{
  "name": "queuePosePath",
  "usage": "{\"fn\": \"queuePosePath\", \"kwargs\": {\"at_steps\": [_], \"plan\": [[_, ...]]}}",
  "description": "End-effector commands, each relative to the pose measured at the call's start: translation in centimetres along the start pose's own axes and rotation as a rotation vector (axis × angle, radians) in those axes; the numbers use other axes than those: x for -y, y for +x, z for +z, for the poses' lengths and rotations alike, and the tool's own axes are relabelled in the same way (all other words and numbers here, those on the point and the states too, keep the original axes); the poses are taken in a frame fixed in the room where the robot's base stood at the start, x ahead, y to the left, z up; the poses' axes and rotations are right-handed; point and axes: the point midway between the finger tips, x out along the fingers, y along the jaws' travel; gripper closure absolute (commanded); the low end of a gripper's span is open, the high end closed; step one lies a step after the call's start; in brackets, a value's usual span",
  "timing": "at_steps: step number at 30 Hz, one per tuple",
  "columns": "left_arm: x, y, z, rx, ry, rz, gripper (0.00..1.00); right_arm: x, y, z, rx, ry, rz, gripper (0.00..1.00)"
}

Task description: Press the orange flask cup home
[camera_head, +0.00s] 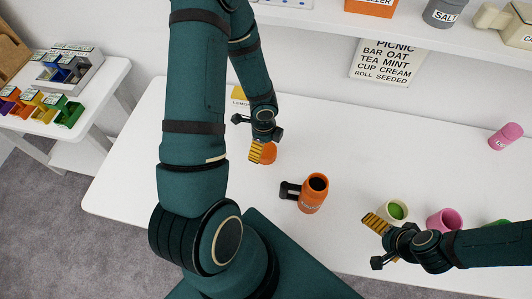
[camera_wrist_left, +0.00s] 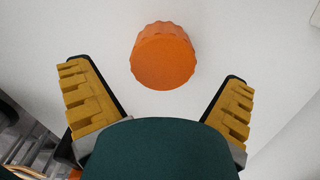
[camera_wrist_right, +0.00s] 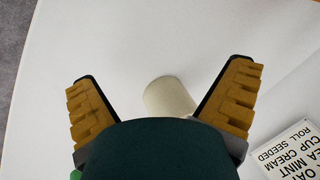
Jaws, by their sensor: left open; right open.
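The orange cup (camera_head: 269,153) sits on the white table, partly hidden by my left gripper in the head view. In the left wrist view the cup (camera_wrist_left: 163,56) has a ribbed rim and lies ahead of the open fingers, between their lines and apart from them. My left gripper (camera_head: 256,152) is open and empty. The orange flask (camera_head: 313,193) stands upright on the table with its dark mouth uncovered and a black handle on its left. My right gripper (camera_head: 376,223) is open near a cream cup (camera_head: 397,210), which also shows in the right wrist view (camera_wrist_right: 169,98).
A pink cup (camera_head: 444,222) and a partly hidden green item (camera_head: 497,224) stand at the right, near my right arm. A pink flask (camera_head: 505,137) is farther back. A sign (camera_head: 386,63) hangs below the shelf.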

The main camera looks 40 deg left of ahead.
Motion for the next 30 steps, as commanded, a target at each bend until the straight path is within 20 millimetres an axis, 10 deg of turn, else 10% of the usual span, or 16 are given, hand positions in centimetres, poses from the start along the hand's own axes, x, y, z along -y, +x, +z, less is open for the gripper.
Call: {"fn": "queuePosePath", "kwargs": {"at_steps": [12,21,26,30], "plan": [[0.3,5.0,0.4,0.0,0.002,0.001,0.0,-0.8,2.4,0.5,0.005,-0.002,0.003,0.0],[0.4,5.2,0.5,0.0,0.0,0.0,0.0,-0.8,2.4,0.6,0.007,-0.003,0.002,0.0],[0.4,5.2,0.5,0.0,0.0,0.0,0.45,-0.8,2.4,0.6,0.007,-0.004,0.002,0.0],[0.3,5.2,0.5,0.0,0.0,0.0,0.5,-0.8,2.4,0.6,0.007,-0.004,0.002,0.0]]}}
